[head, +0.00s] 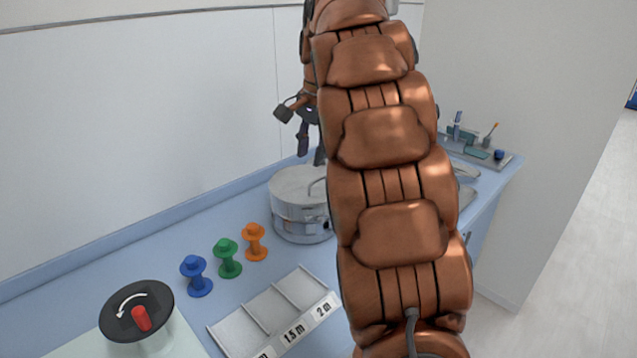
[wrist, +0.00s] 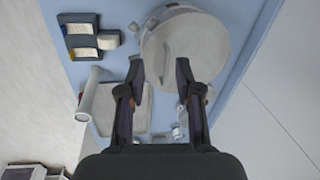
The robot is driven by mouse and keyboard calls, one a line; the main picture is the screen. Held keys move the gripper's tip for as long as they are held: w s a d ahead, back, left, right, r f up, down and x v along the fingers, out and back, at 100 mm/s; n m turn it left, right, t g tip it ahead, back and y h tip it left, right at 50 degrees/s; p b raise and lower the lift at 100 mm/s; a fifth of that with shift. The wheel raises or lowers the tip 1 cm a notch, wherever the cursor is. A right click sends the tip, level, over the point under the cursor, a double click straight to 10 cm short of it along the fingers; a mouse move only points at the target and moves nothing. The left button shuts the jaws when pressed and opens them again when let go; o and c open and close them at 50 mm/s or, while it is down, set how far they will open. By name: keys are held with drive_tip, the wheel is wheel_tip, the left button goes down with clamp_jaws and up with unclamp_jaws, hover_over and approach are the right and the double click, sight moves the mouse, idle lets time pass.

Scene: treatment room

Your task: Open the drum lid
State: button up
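The drum (head: 300,222) is a round grey metal container on the blue counter, with its lid (head: 291,184) lying on top. A thin upright handle or bar shows at the lid's right side, partly hidden by my arm. In the wrist view the round pale lid (wrist: 190,45) fills the upper middle, with metal fittings at its upper rim. In the head view the gripper is above the drum, largely behind my arm. Contact with the lid cannot be told.
Blue (head: 197,276), green (head: 227,258) and orange (head: 254,242) spools stand left of the drum. A divided tray (head: 268,313) with length labels lies in front. A black dial with a red knob (head: 141,318) is front left. A tray of small tools (head: 487,153) is back right.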

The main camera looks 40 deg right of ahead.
drive_tip(key=w+d+f+m+b, duration=0.1)
drive_tip(key=w+d+m+b, duration=0.1)
drive_tip(key=d, duration=0.3)
hover_over(318, 192)
drive_tip(key=shift+f+p, duration=0.45)
drive_tip(key=shift+f, duration=3.4)
clamp_jaws()
